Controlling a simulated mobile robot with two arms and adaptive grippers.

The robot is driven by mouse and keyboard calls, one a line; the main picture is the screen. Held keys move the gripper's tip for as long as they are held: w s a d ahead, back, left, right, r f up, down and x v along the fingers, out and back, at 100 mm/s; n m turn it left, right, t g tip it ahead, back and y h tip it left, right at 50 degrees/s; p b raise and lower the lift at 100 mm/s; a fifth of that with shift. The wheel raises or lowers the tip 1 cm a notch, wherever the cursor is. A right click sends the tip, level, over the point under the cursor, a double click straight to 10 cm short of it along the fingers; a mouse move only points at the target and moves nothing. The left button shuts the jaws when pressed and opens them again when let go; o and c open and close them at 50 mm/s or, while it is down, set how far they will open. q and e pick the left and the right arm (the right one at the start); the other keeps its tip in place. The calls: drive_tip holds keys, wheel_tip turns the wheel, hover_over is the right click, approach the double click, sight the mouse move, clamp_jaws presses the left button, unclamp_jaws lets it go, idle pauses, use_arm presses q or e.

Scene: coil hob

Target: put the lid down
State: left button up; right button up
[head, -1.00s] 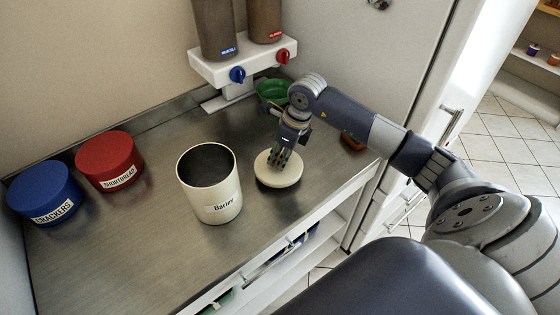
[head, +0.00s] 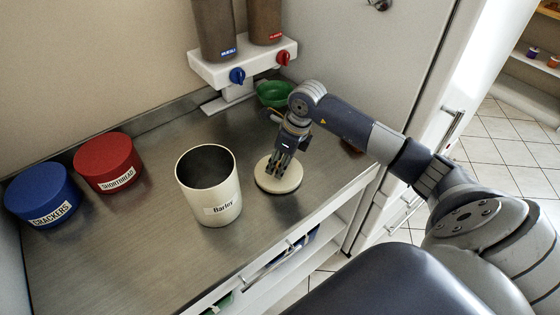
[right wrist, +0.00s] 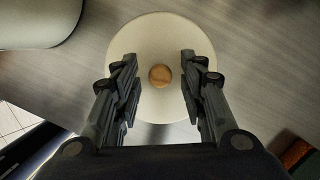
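The round cream lid (head: 278,178) lies flat, apparently on the steel worktop, right of the cream Barley canister (head: 222,190). The canister stands upright with its top uncovered. My right gripper (head: 283,166) points down over the lid. In the right wrist view my right gripper (right wrist: 160,78) has its fingers wide apart, one on each side of the lid's small wooden knob (right wrist: 160,75), with a gap on both sides. The pale lid disc (right wrist: 160,32) shows below the fingers. My left gripper is not in view.
A red Shortbread tin (head: 107,160) and a blue Crackers tin (head: 42,192) stand at the left. A green bowl (head: 274,93) sits behind my gripper, under the dispensers (head: 243,62). The worktop (head: 120,245) is clear at front left.

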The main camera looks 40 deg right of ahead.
sight(291, 174)
drive_tip(key=b+v, duration=0.2)
drive_tip(key=v, duration=1)
